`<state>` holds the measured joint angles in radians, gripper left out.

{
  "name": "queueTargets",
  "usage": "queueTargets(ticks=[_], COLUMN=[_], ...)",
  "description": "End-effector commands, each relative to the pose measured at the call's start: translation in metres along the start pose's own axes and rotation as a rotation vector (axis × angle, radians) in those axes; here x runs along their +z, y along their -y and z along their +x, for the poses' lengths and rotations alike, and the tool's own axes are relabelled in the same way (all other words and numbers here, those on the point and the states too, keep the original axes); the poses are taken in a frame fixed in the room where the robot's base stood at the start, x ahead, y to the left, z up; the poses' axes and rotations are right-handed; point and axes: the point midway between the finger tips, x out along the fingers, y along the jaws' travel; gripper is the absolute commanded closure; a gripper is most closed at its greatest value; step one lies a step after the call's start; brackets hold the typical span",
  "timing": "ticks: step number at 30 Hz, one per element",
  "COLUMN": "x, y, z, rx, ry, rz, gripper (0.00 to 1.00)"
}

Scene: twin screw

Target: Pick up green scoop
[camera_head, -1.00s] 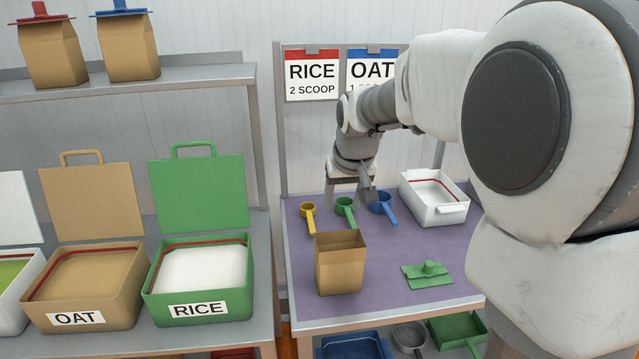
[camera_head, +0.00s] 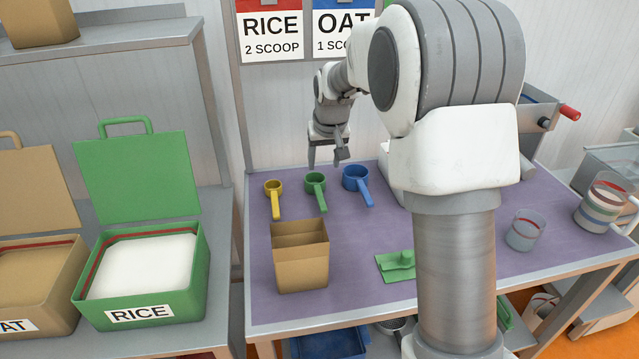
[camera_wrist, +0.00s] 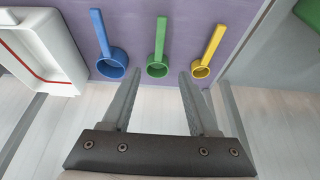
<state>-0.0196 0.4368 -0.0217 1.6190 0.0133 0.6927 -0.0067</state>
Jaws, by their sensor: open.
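The green scoop (camera_head: 316,190) lies on the purple table top, between the yellow scoop (camera_head: 274,197) on its left and the blue scoop (camera_head: 357,183) on its right. My gripper (camera_head: 325,165) is open and empty, above and just behind the green scoop. In the wrist view, the green scoop (camera_wrist: 157,50) is beyond the open fingers (camera_wrist: 157,80), its cup roughly centred between their tips. The blue scoop (camera_wrist: 111,55) and the yellow scoop (camera_wrist: 205,52) flank it there. The fingers appear apart from all three scoops.
An open brown box (camera_head: 301,265) stands in front of the scoops. A green piece with a knob (camera_head: 396,265) lies to its right. A white bin (camera_wrist: 42,50) is beside the blue scoop. The green rice bin (camera_head: 145,270) stands on the left bench. Bare table (camera_head: 345,232) lies between.

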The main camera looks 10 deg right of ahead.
Motion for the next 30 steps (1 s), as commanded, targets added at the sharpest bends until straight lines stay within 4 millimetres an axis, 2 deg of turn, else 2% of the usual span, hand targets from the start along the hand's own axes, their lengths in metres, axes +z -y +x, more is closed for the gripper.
queueTargets(ticks=[5, 15, 19, 25, 30], x=[0.001, 0.002, 0.001, 0.001, 0.004], y=[0.0, 0.0, 0.0, 0.0, -0.002], z=[0.027, 0.099, 0.116, 0.128, 0.154], rx=[0.0, 0.0, 0.0, 0.0, 0.0], ry=[0.004, 0.004, 0.002, 0.002, 0.003], rz=[0.0, 0.0, 0.0, 0.0, 0.0], gripper=[0.4, 0.4, 0.4, 0.4, 0.4])
